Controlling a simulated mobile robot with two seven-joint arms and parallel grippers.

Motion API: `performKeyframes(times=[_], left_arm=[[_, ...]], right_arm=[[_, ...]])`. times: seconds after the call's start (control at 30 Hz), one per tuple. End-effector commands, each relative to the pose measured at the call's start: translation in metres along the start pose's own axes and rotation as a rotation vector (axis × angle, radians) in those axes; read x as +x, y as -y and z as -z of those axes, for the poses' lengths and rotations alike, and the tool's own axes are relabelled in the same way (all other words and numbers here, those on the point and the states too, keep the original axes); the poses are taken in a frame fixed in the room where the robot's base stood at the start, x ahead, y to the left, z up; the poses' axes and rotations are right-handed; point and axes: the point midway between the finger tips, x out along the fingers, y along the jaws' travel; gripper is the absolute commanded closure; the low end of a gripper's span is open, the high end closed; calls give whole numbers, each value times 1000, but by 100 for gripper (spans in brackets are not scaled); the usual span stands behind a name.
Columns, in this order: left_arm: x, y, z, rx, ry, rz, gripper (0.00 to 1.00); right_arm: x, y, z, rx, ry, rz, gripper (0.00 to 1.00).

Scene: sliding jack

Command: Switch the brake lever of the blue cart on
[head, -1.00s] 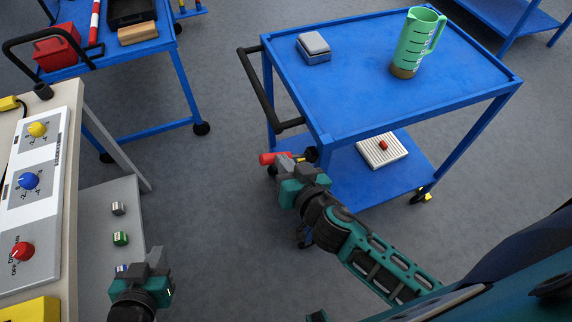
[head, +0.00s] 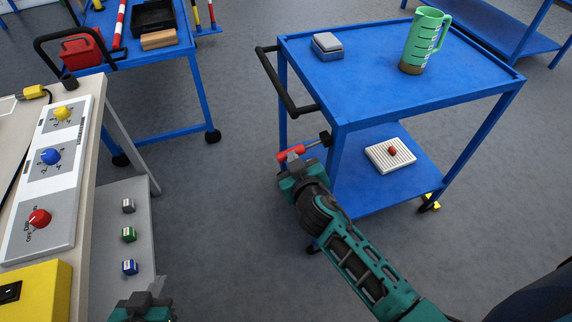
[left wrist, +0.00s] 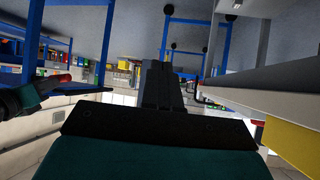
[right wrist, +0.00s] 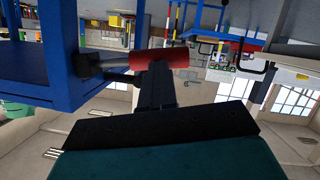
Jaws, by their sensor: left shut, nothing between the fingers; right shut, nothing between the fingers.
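The blue cart (head: 400,80) stands at the right, with a black push handle on its left end. Its brake lever (head: 291,153) has a red grip and a thin rod running to a black knob by the near-left leg. My right gripper (head: 297,167) is shut with its fingertips at the red grip, close or touching, not around it. In the right wrist view the red grip (right wrist: 172,60) lies crosswise just beyond the shut fingers (right wrist: 157,80). My left gripper (head: 154,287) is shut and empty at the lower left, beside the grey shelf.
A green jug (head: 424,42) and a grey-blue box (head: 327,46) stand on the cart top. A white ribbed tray (head: 390,156) lies on its lower shelf. A control panel (head: 50,180) with knobs is at the left. A second blue cart (head: 170,120) stands behind; the floor between is clear.

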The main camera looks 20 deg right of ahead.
Motion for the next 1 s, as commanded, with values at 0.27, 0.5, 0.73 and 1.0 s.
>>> performKeyframes(times=[0.27, 0.5, 0.73, 1.0], left_arm=[[13, -9, 8, -5, -31, -24, 100], [14, -14, 7, -6, -27, -37, 100], [13, -14, 10, -4, -31, -39, 100], [13, -13, 10, -3, -33, -35, 100]], right_arm=[[7, -2, -12, -118, -10, -42, 100], [8, -3, -14, -165, -13, -59, 100], [8, -4, -13, -173, -14, -62, 100], [8, -4, -12, -172, -16, -62, 100]])
